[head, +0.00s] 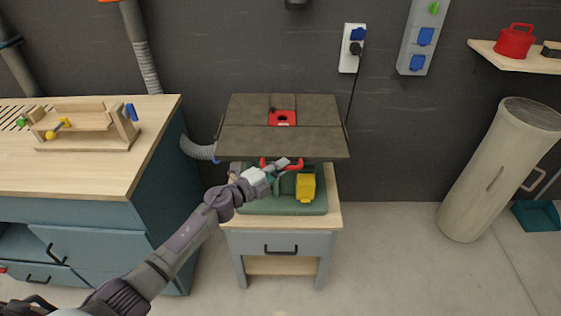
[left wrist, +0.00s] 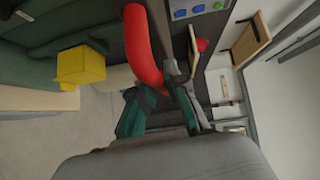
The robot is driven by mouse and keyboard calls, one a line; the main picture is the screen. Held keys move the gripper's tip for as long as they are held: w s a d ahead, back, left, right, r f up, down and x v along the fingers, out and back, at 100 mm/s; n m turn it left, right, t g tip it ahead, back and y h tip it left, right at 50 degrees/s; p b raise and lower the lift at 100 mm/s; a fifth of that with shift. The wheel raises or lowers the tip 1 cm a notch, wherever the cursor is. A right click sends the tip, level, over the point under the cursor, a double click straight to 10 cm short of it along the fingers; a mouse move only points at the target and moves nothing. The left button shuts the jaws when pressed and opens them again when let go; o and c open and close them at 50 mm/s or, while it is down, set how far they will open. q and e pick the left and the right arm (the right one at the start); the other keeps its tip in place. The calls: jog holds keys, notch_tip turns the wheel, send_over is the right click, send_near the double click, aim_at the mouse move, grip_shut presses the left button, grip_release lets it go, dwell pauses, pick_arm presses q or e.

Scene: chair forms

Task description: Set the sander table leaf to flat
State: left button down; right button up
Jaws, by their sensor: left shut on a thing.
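The sander table leaf (head: 245,143) is a dark brown panel with a red insert (head: 283,118). It extends above the green sander body (head: 312,202); its exact tilt is hard to tell from above. A red handle (head: 297,164) shows at the leaf's front edge. It also shows as a thick red bar in the left wrist view (left wrist: 143,45). My left gripper (head: 280,165) is at this handle, shut on it, with its fingers on either side in the left wrist view (left wrist: 162,95). My right gripper is out of view.
The sander stands on a small wooden-topped cabinet (head: 333,213); a yellow block (head: 306,187) is on its front. A workbench (head: 75,178) is at left. A pale cylinder (head: 495,175) leans at right. The floor (head: 390,265) between is clear.

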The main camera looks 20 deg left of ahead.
pick_arm(q)
jog(key=shift+w+a+r, duration=0.1)
jog(key=shift+w+r, duration=0.05)
jog(key=shift+r, duration=0.3)
jog(key=c, duration=1.3)
grip_release()
jog(key=shift+o, duration=0.6)
jog(key=shift+f, duration=0.2)
jog(key=v, duration=1.2)
jog(key=shift+f, duration=0.1)
